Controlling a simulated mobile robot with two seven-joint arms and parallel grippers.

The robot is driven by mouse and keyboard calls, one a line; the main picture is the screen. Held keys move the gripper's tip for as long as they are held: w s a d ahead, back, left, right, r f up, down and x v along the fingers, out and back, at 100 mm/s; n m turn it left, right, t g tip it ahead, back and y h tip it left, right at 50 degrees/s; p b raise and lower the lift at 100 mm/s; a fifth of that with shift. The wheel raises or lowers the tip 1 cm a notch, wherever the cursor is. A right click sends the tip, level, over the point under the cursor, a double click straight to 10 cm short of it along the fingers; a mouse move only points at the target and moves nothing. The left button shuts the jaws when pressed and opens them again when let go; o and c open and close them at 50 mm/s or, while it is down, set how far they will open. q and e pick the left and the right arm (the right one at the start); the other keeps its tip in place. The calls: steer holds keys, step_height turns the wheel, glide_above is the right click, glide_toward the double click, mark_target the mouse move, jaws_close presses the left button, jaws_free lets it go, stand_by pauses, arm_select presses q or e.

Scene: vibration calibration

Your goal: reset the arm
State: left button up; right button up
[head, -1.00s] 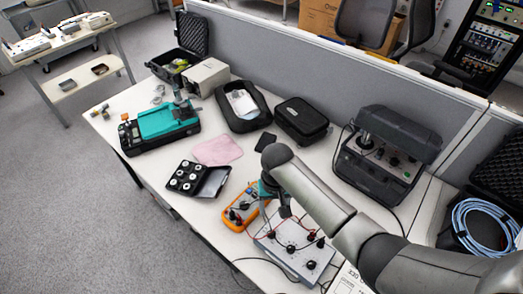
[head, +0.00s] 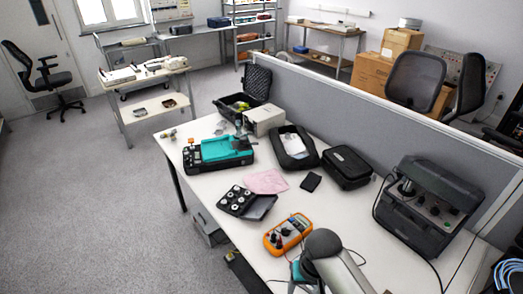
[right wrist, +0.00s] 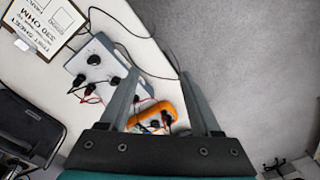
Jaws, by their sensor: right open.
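My right arm (head: 325,250) comes in at the bottom of the head view, over the front of the white bench (head: 220,185). Its gripper is mostly hidden there. In the right wrist view my right gripper (right wrist: 160,68) is open, with its two dark fingers apart and nothing between the tips. The orange multimeter (head: 288,234) lies on the bench just left of the arm. It also shows in the right wrist view (right wrist: 150,118), beyond the gripper's base and partly covered by a finger. My left gripper is not in view.
A dark instrument (head: 432,205) stands at right against the grey partition (head: 370,120). A grey control box (right wrist: 96,62) has red leads.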

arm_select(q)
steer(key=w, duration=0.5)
arm_select(e)
steer(key=s+d+r+n+t, duration=0.1)
steer(key=s+d+r+t, duration=0.15)
steer(key=s+r, duration=0.35)
steer(key=s+d+r+n+t, duration=0.1)
steer(key=s+d+r, duration=0.3)
steer(key=s, duration=0.5)
step_height(320, 180, down, 32)
steer(key=s+g+b, duration=0.2)
steer(key=b, duration=0.8)
arm_select(q)
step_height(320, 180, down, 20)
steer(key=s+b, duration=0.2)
steer(key=b, duration=0.8)
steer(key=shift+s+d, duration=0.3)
arm_select(e)
steer(key=s+f, duration=0.5)
steer(key=f, duration=0.3)
steer(key=s+d+f, duration=0.1)
steer(key=s+f, duration=0.4)
steer(key=f, duration=0.2)
steer(key=s+d+f+g, duration=0.1)
steer(key=s+f, duration=0.4)
steer(key=f, duration=0.3)
steer(key=shift+f+n+h, duration=0.3)
steer(key=shift+f, duration=0.05)
